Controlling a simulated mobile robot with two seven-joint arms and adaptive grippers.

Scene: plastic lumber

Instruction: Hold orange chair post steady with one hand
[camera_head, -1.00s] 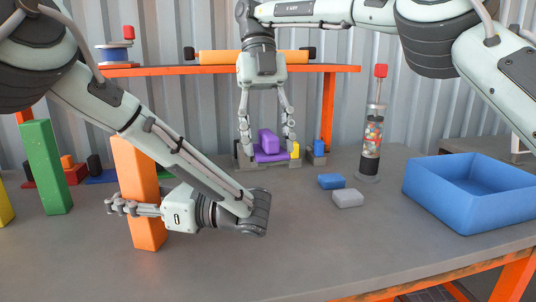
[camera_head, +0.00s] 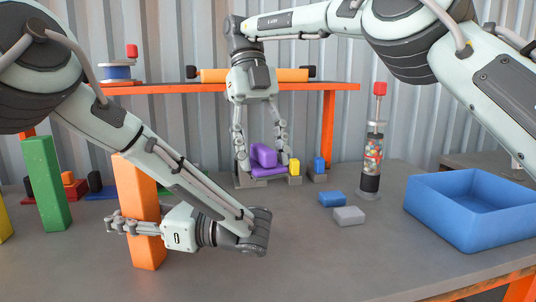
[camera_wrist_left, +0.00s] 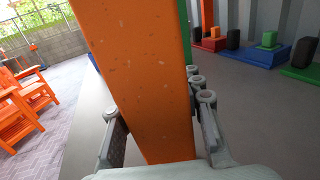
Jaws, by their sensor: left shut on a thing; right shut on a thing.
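The orange chair post (camera_head: 137,190) stands upright on the grey table at the left. My left gripper (camera_head: 137,226) is shut around its lower part, coming in from the right. In the left wrist view the post (camera_wrist_left: 140,70) fills the middle, with the fingers of the left gripper (camera_wrist_left: 160,132) on both sides of it. My left forearm hides part of the post's upper right side. My right gripper (camera_head: 261,160) is shut on a purple block (camera_head: 264,155) near the back of the table. The purple block looks tilted.
A green post (camera_head: 47,185) stands left of the orange one. A blue bin (camera_head: 470,235) stands at the right. The front middle is clear.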

